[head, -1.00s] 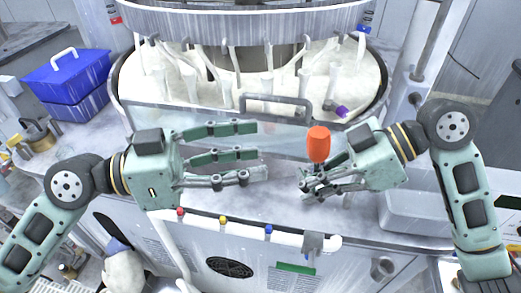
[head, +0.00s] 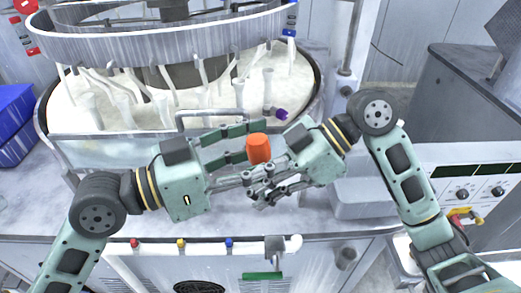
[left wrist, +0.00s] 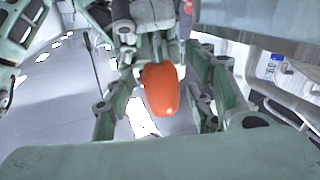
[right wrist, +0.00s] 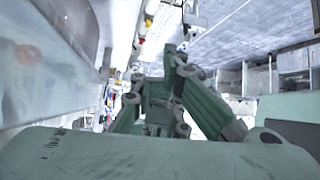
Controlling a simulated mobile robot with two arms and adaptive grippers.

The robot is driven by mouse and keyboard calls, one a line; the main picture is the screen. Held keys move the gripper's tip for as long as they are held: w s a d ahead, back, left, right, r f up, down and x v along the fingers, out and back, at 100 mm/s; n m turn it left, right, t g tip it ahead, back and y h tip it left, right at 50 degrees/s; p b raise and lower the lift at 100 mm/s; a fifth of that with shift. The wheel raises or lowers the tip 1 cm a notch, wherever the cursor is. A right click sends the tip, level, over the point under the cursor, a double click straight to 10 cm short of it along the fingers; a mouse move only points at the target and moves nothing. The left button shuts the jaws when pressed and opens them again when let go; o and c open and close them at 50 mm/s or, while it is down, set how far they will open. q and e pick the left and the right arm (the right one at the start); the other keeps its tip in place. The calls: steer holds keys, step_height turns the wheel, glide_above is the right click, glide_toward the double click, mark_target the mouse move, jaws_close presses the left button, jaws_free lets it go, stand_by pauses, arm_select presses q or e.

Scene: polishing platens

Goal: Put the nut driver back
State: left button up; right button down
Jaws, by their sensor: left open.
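The nut driver shows as an orange handle (head: 258,148), roughly upright in the head view. My right gripper (head: 266,190) appears shut on it below the handle; the shaft is hidden. My left gripper (head: 255,156) is open, and its fingers reach to either side of the handle. In the left wrist view the orange handle (left wrist: 161,88) stands between the open left fingers, with my right gripper behind it; I cannot tell whether they touch. In the right wrist view my right fingers (right wrist: 178,62) are close together and the handle is not visible.
The round polishing machine's pale basin (head: 110,112) stands behind the grippers, with a metal handle bar (head: 210,113) at its front. Blue bins (head: 12,125) are at the left edge. A pipe with coloured knobs (head: 205,243) runs along the bench front. A grey tray (head: 365,198) lies right.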

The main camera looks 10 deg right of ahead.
arm_select(q)
jaws_close()
arm_select(e)
steer(key=c, duration=1.6)
jaws_free()
